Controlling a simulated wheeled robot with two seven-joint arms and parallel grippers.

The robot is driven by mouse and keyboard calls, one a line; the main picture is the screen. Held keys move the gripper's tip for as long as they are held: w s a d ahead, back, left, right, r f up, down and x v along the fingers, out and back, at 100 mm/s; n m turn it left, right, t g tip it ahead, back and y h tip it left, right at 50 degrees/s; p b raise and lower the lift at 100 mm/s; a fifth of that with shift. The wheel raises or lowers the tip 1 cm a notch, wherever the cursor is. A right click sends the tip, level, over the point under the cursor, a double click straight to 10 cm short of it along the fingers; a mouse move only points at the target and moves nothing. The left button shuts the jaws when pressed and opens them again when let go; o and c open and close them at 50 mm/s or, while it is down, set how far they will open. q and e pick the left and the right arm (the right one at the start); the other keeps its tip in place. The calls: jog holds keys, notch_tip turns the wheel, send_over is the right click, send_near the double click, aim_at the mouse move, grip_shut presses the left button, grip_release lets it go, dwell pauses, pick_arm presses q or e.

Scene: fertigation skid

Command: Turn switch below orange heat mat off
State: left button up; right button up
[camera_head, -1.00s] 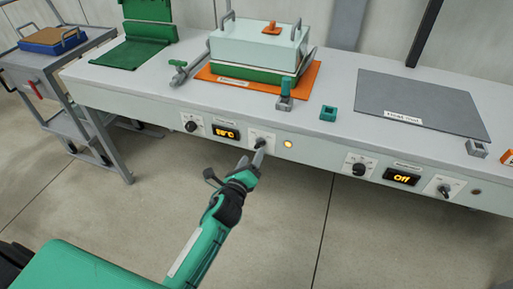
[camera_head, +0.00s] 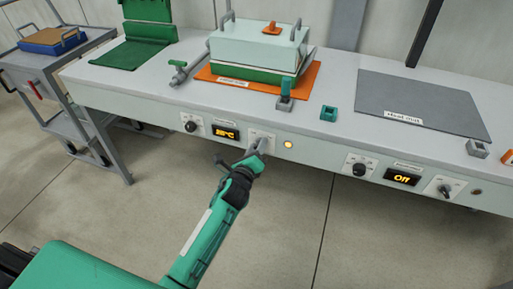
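The orange heat mat (camera_head: 210,72) lies on the bench under a pale lidded box with a green base. On the bench front below it are a knob (camera_head: 191,126), a lit display (camera_head: 226,133) showing a temperature, and a switch plate (camera_head: 253,134). A round lamp (camera_head: 288,145) right of the plate glows yellow. My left gripper (camera_head: 258,147) is at the switch plate, its fingers over the switch. They hide the switch lever, so its position and whether I grip it cannot be told. My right gripper is not in view.
A grey mat (camera_head: 420,100) lies on the right of the bench. Below it are another knob (camera_head: 359,169), a display (camera_head: 402,178) reading Off and a switch (camera_head: 444,190) with an unlit lamp. A grey cart (camera_head: 60,75) stands left. The floor in front is clear.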

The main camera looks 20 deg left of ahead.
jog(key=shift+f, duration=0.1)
pick_arm(q)
jog(key=shift+f+n+p, duration=0.15)
jog(key=shift+n+p, duration=0.95)
jog(key=shift+n, duration=1.95)
jog(key=shift+f+n+p, duration=0.15)
jog(key=shift+n+p, duration=0.9)
jog(key=shift+n, duration=1.95)
jog(key=shift+f+n+p, duration=0.15)
jog(key=shift+n+p, duration=0.95)
jog(key=shift+n, duration=1.95)
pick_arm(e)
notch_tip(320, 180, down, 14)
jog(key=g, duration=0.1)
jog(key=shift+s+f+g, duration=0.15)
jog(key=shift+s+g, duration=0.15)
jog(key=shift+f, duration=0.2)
pick_arm(q)
jog(key=o, duration=1)
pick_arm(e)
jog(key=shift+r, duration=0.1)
